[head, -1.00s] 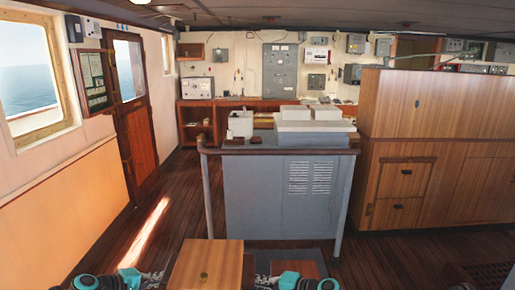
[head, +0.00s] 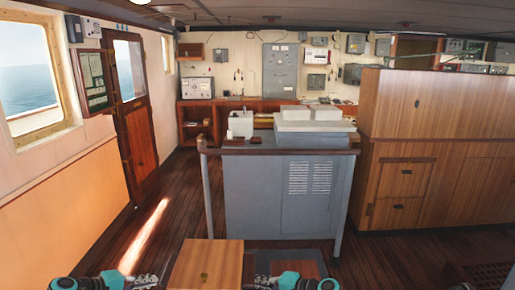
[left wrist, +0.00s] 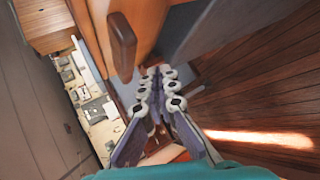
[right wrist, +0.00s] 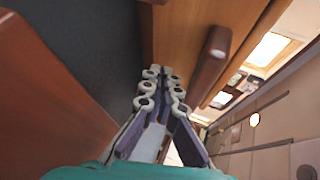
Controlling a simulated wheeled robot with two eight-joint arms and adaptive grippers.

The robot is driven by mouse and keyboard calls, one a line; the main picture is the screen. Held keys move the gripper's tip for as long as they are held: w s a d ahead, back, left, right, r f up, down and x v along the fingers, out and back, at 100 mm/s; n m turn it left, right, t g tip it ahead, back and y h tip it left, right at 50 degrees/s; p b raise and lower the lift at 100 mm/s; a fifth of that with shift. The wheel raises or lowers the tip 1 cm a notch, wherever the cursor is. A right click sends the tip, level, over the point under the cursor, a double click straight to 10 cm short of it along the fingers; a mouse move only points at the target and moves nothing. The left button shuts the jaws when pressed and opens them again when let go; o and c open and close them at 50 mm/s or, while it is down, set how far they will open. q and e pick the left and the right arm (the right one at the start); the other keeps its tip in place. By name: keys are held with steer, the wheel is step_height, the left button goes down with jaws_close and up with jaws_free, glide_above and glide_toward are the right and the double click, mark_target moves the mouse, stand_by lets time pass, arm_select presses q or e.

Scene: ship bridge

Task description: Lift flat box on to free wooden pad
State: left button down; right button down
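The flat wooden box (head: 207,258) is at the bottom centre of the head view, with a small dark fitting on top. Its lower part is cut off by the frame. A dark wooden handle shows on its side in the left wrist view (left wrist: 122,47) and another in the right wrist view (right wrist: 213,48). My left gripper (head: 154,280) is left of the box and apart from it, its fingers close together and empty. My right gripper (head: 254,282) is close to the box's right side, fingers also together and empty. A reddish wooden pad (head: 300,268) lies right of the box, partly behind my right gripper.
A grey console (head: 265,195) with a wooden handrail (head: 278,151) stands ahead. A wooden cabinet (head: 430,195) stands at the right. A wooden door (head: 137,120) is in the left wall. The plank floor (head: 135,235) is clear at the left.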

arm_select(q)
steer(key=s+a+r, duration=0.2)
steer(key=s, duration=0.8)
steer(key=shift+s+a, duration=0.3)
steer(key=shift+a, duration=0.05)
stand_by(0.4)
arm_select(e)
steer(key=shift+f, duration=0.15)
steer(key=shift+d, duration=0.1)
steer(key=shift+w+d+v, duration=0.1)
steer(key=shift+v, duration=2.25)
steer(key=shift+w+d+v, duration=0.1)
steer(key=shift+w+v, duration=0.05)
steer(key=shift+v, duration=2.15)
steer(key=shift+s+f, duration=0.15)
steer(key=shift+s, duration=3.9)
